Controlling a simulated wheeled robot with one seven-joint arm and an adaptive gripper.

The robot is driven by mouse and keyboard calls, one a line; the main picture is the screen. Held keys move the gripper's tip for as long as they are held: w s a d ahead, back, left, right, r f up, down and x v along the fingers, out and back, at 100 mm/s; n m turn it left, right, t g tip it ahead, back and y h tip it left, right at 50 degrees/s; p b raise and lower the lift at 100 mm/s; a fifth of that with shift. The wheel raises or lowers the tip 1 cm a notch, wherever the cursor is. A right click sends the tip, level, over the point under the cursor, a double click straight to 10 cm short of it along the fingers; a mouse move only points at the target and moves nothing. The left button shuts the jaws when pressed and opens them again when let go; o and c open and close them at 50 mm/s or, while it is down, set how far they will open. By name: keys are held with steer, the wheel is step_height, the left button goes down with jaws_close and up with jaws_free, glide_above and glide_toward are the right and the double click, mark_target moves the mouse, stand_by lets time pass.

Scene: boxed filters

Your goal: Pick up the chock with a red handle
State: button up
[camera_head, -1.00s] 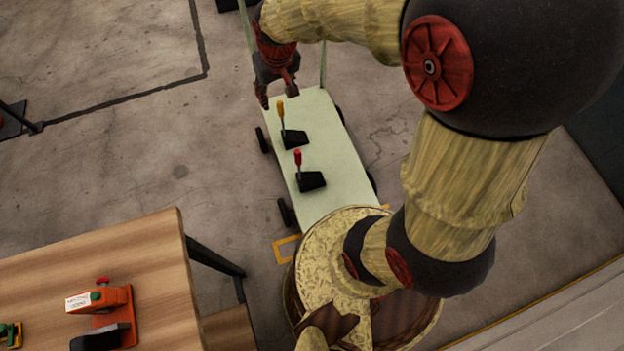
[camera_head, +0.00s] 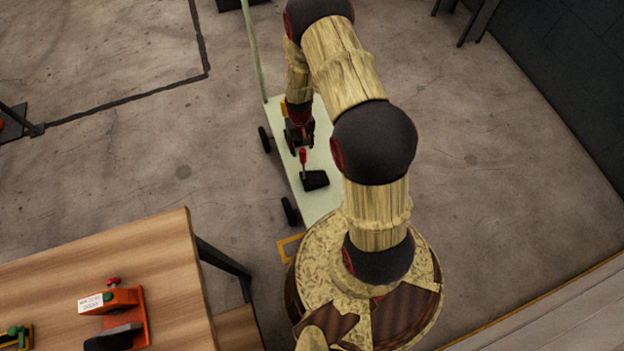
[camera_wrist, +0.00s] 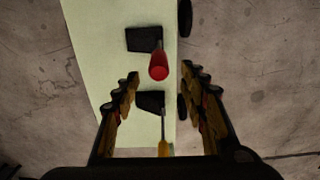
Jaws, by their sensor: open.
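The chock with a red handle stands on a pale green cart (camera_head: 318,207). Its black wedge (camera_head: 315,180) and upright red grip (camera_head: 303,156) show in the head view. In the wrist view its red grip (camera_wrist: 158,66) points towards the camera, beyond my fingertips, with its black wedge (camera_wrist: 143,39) beside it. My gripper (camera_head: 299,146) is open above the cart, close to the red handle; in the wrist view its fingers (camera_wrist: 160,85) are spread wide. A second chock with a yellow handle (camera_wrist: 165,148) lies between the fingers in that view, apparently below them. My arm mostly hides it in the head view.
A wooden table (camera_head: 150,250) stands at the lower left, with an orange device (camera_head: 122,312) on it. The cart has black wheels (camera_head: 265,139) and a tall pale green handle post (camera_head: 252,50).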

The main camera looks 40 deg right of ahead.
mark_target(303, 156)
steer(key=f+b, duration=0.1)
steer(key=f, duration=0.1)
steer(key=f+b, duration=0.1)
steer(key=f, duration=0.2)
steer(key=f+b, duration=0.1)
steer(key=f, duration=0.1)
steer(key=shift+s+f, duration=0.2)
steer(key=shift+s, duration=0.05)
steer(key=shift+c, duration=0.2)
jaws_close()
steer(key=shift+r, duration=0.1)
